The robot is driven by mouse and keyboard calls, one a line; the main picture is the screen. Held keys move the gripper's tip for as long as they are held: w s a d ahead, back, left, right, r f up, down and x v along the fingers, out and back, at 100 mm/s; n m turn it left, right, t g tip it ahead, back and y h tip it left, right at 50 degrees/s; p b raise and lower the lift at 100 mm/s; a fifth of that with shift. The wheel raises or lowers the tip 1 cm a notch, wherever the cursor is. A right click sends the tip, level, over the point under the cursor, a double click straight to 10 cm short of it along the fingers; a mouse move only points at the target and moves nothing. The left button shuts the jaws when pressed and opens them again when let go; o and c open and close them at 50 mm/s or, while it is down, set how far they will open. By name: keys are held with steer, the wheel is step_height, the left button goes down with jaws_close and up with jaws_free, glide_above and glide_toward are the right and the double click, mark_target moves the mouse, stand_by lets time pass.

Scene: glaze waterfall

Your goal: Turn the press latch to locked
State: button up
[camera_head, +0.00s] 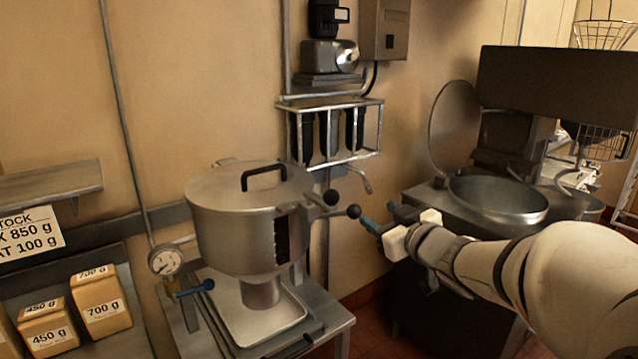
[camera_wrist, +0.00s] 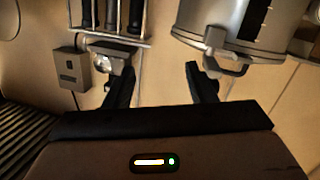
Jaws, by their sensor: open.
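The press is a steel pot-like vessel (camera_head: 245,225) with a flat lid and a black lid handle (camera_head: 263,172). A short metal lever with a dark round knob (camera_head: 330,197) sticks out from the right of its rim and looks like the latch. A second dark knob (camera_head: 353,211) shows just right of it, close to my gripper (camera_head: 377,214); I cannot tell what it belongs to. My gripper is open and empty, right of the press. The latch's setting is unclear.
A wall rack (camera_head: 335,130) hangs behind the press. A round pan with a raised lid (camera_head: 498,200) stands at the right. A gauge (camera_head: 165,261) and a blue lever (camera_head: 195,289) are at the press's left. Labelled blocks (camera_head: 103,305) sit lower left.

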mark_target(338, 199)
steer(key=a+r+n+g+y, duration=0.1)
steer(key=y, duration=0.1)
steer(key=s+a+r+n+g+y+p, duration=0.1)
steer(key=a+y, duration=0.1)
steer(key=s+a+r+n+g+y, duration=0.1)
steer(key=n+y, duration=0.1)
steer(key=shift+s+a+y, duration=0.1)
steer(key=shift+a+y, duration=0.15)
steer(key=shift+y, duration=0.15)
steer(key=p+x, duration=0.2)
steer(key=x, duration=0.5)
steer(key=shift+w+a, duration=0.2)
steer(key=shift+c, duration=0.4)
jaws_close()
